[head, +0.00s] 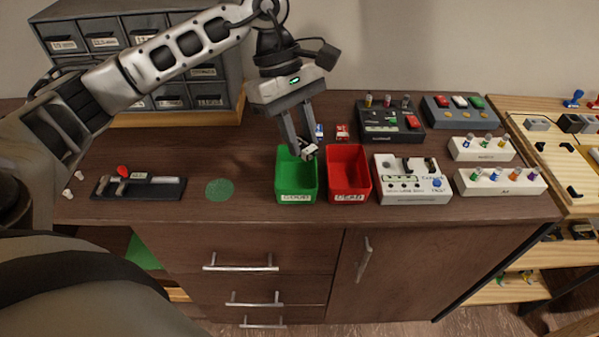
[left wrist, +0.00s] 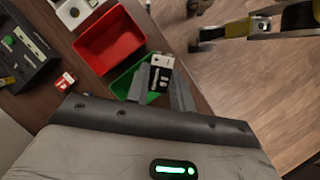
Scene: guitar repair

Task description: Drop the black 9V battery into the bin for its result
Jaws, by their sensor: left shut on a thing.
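My left gripper (head: 305,148) is shut on a small block, the 9V battery (head: 311,152). In the left wrist view the battery (left wrist: 159,74) shows a pale face and a dark part between the fingers. The gripper is over the green bin (head: 297,199), near its right wall beside the red bin. The green bin also shows below the battery in the left wrist view (left wrist: 121,84). The red bin (head: 349,184) stands right of it, with a label that seems to read DEAD; it looks empty. The green bin's label is too small to read surely.
A white tester (head: 412,183) stands right of the red bin. Behind the bins are a red-and-white block (head: 342,131) and a blue-and-white one (head: 319,130). A dark gauge board (head: 139,187) and green disc (head: 219,189) lie left, with clear counter around them.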

